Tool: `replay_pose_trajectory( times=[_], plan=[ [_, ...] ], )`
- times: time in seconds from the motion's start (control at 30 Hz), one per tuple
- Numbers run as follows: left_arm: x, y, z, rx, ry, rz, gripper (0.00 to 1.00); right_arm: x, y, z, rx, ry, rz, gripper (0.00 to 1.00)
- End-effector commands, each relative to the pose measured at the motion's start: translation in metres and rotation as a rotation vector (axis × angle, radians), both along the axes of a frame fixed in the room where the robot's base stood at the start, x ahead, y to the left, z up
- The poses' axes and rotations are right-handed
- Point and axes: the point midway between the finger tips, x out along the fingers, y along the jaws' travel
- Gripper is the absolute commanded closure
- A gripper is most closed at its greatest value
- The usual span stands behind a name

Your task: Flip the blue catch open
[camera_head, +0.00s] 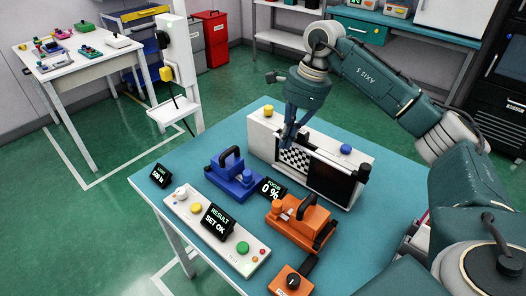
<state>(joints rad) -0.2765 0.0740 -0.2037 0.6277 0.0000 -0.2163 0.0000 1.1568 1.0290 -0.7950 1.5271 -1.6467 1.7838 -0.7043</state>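A blue device (232,178) with a black arched handle sits on the teal table (172,174), left of the middle. I take it for the part with the blue catch; the catch itself is too small to make out. My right gripper (289,138) points down in front of the white box with the checkered panel (294,157), to the right of the blue device and apart from it. Its fingers are slim and dark, and their gap is not clear. I see nothing held in it. My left gripper is not in view.
An orange device (299,222) stands in front of the white box (262,132). A white panel (240,250) with buttons and a "SET OK" display lies along the front left. An orange knob box (291,281) is at the front.

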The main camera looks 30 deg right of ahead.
Motion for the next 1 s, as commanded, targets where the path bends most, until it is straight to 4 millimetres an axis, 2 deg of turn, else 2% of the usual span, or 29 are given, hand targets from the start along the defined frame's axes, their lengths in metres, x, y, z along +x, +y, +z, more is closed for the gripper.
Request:
replay_pose_trajectory(
  times=[0.03, 0.1, 0.2, 0.3, 0.47, 0.7, 0.93, 1.0],
  plan=[
    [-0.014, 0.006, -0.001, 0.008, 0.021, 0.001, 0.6, 0.0, 0.0, 0.0, 0.0, 0.0, 0.0, 1.0],
    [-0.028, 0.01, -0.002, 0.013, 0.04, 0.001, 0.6, 0.0, 0.0, 0.0, 0.0, 0.0, 0.0, 1.0],
    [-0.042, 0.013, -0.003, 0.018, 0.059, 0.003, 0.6, 0.0, 0.0, 0.0, 0.001, 0.0, -0.001, 1.0],
    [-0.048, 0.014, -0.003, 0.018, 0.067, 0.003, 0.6, 0.0, 0.0, -0.001, 0.001, 0.001, -0.001, 1.0],
    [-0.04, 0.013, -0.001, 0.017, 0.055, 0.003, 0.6, 0.001, 0.003, -0.011, 0.0, 0.003, 0.0, 1.0],
    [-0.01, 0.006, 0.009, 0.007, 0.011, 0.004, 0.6, 0.004, 0.013, -0.054, 0.001, 0.006, 0.0, 1.0],
    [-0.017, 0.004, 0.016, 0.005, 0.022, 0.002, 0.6, 0.009, 0.023, -0.1, 0.002, 0.006, 0.0, 1.0],
    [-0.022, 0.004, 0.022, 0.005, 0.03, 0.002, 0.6, 0.017, 0.037, -0.094, 0.004, -0.001, 0.003, 1.0]
  ],
)
